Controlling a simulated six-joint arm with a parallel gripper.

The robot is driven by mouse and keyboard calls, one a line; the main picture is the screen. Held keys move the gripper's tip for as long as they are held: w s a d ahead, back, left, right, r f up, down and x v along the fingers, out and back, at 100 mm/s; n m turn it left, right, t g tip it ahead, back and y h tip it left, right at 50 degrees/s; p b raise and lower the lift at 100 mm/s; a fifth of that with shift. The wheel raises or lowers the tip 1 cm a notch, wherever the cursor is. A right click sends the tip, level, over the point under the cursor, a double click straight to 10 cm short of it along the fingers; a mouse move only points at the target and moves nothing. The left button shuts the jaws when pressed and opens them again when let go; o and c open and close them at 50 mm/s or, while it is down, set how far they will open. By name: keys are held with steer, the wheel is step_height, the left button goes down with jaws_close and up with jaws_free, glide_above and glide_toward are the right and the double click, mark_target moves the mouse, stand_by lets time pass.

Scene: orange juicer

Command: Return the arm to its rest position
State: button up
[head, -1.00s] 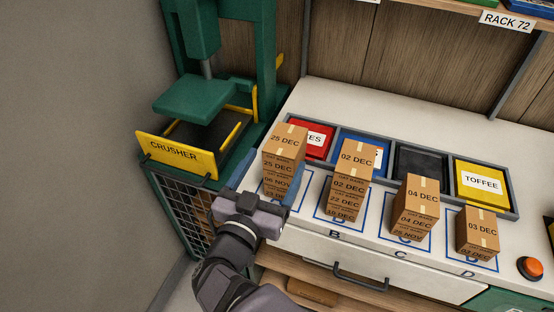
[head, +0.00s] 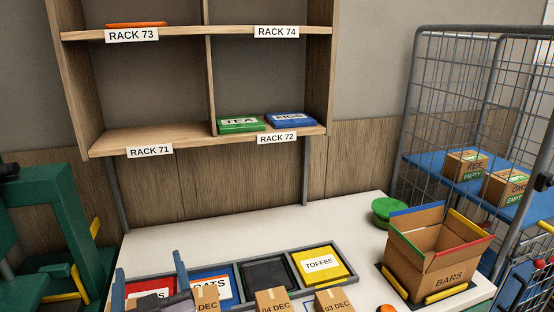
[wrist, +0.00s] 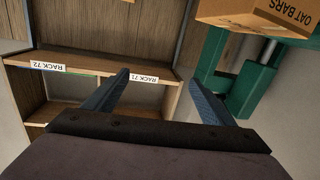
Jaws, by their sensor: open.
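My gripper (head: 150,282) shows at the bottom left of the head view, its two blue fingers pointing up and apart with nothing between them. It stands in front of the red tray (head: 150,296) and partly covers it. In the wrist view the open fingers (wrist: 157,80) frame the wooden rack (wrist: 100,62). A carton marked OAT BARS (wrist: 258,14) is at the upper right there, apart from the fingers. Most of my arm is below the head view.
Blue OATS (head: 211,284), black (head: 266,275) and yellow TOFFEE (head: 320,264) trays line the counter, with cartons (head: 334,301) in front. The green crusher (head: 62,225) stands left. An open BARS box (head: 432,262) and wire cage (head: 478,110) stand right. The counter behind the trays is bare.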

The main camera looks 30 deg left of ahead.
steer(key=w+d+r+n+p, duration=0.1)
steer(key=w+d+r, duration=0.35)
steer(key=w, duration=0.45)
steer(key=w+d+f+m+g+h, duration=0.1)
steer(key=w+d+f+h, duration=0.1)
steer(key=w+d+f, duration=0.4)
steer(key=w+d+f+h, duration=0.2)
steer(key=w+d+h, duration=0.1)
steer(key=d, duration=0.4)
steer(key=d+f+m+g+h, duration=0.1)
steer(key=d+f+m+h, duration=0.1)
steer(key=d+f, duration=0.35)
steer(key=w+d+f+m+g+h, duration=0.1)
steer(key=d+f, duration=0.1)
steer(key=d, duration=0.6)
steer(key=d+f+m+g+h, duration=0.1)
steer(key=d+f+m+h, duration=0.15)
steer(key=d, duration=0.35)
steer(key=s+d+f+m+g+h, duration=0.2)
steer(key=s+d, duration=0.5)
steer(key=d, duration=0.4)
steer(key=s+d+f+m+g+h, duration=0.1)
steer(key=s+d+f+m+g, duration=0.3)
steer(key=s+d+f, duration=0.3)
steer(key=s+d, duration=0.1)
steer(key=d, duration=0.3)
steer(key=shift+s+d+h+b, duration=0.15)
steer(key=shift+s+h+b, duration=0.15)
steer(key=shift+h+b, duration=0.05)
